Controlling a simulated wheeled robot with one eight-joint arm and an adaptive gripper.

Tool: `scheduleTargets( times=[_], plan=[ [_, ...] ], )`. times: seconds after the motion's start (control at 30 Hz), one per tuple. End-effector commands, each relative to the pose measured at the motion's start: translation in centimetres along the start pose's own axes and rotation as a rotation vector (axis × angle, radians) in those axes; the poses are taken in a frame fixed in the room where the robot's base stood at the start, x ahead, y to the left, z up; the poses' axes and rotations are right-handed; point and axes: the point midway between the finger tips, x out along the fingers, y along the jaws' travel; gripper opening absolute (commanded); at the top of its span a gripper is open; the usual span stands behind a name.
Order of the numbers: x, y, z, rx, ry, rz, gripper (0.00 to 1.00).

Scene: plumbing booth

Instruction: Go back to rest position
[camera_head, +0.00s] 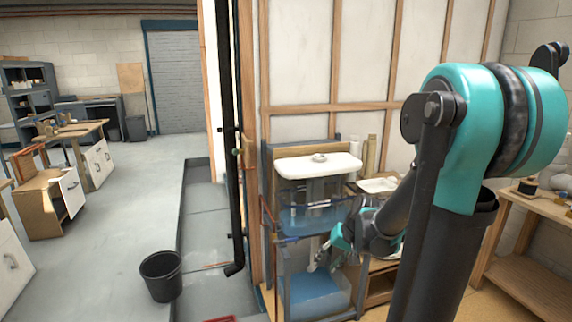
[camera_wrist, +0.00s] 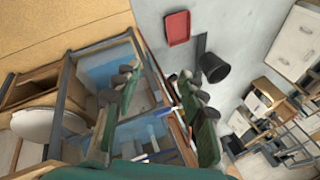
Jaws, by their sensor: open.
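My gripper (camera_wrist: 158,98) is open in the wrist view, its two dark green fingers apart with nothing held between them. In the head view my arm reaches down and forward from the right, and my gripper (camera_head: 322,258) is in front of the blue-framed stand (camera_head: 284,250). The arm partly hides the area to the right of the stand. A white basin (camera_head: 318,167) tops the stand, with a small round object on it.
A black vertical pipe (camera_head: 233,130) stands left of the stand. A black bucket (camera_head: 161,276) is on the floor; it also shows in the wrist view (camera_wrist: 214,67), near a red tray (camera_wrist: 177,28). A wooden shelf (camera_head: 530,270) stands at right. The left floor is largely clear.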

Motion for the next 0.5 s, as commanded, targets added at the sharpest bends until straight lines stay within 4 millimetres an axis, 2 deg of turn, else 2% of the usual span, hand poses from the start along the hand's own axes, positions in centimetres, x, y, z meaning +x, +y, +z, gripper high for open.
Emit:
scheduleTargets(
  times=[0.03,0.3,0.5],
  plan=[
    [-0.5,0.6,1.7,-0.017,0.011,0.036,0.41],
    [-2.3,4.6,8.8,-0.113,0.079,0.231,0.41],
    [-2.9,6.9,12.0,-0.167,0.115,0.324,0.41]
  ],
)
